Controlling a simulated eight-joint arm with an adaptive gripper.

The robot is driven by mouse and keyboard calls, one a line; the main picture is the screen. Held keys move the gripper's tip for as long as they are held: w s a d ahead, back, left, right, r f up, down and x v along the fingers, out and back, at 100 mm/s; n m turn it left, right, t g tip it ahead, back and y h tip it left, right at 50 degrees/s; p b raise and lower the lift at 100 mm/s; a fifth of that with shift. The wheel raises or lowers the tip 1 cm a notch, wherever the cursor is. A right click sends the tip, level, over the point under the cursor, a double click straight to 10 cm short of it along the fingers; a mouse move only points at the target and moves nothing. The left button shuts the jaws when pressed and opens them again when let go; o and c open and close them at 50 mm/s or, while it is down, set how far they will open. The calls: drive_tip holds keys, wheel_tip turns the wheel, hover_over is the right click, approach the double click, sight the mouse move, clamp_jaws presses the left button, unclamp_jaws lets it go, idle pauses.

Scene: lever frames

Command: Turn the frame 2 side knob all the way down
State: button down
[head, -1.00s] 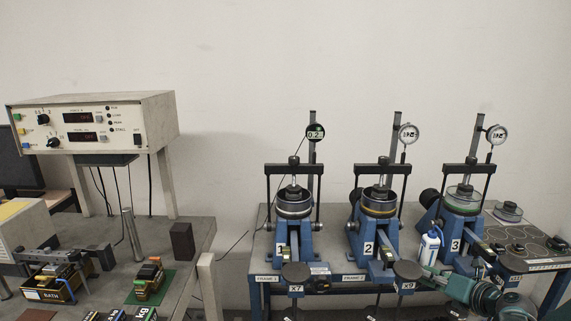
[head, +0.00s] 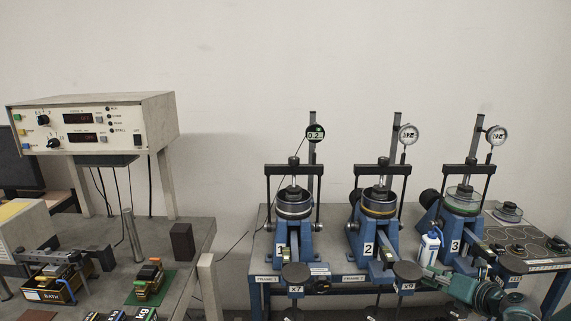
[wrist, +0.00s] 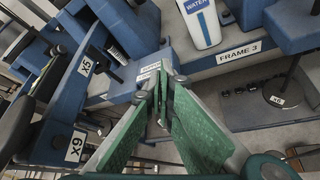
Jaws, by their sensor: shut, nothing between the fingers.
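Frame 2 (head: 367,247) is the middle of three blue lever frames in the head view, with a white "2" on its front. A dark round side knob (head: 355,196) shows at its upper left; its turn position cannot be read. My gripper (wrist: 161,88) is shut and empty in the wrist view, its green fingers together. It is in front of the bench, below and right of frame 2 and apart from the knob. My green wrist shows at lower right in the head view. I cannot make out the side knob in the wrist view.
Frame 1 (head: 281,243) stands left and frame 3 (head: 456,246) right of frame 2. A water bottle (head: 430,246) stands between frames 2 and 3. The wall above the frames is clear.

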drive_tip(key=shift+s, duration=2.75)
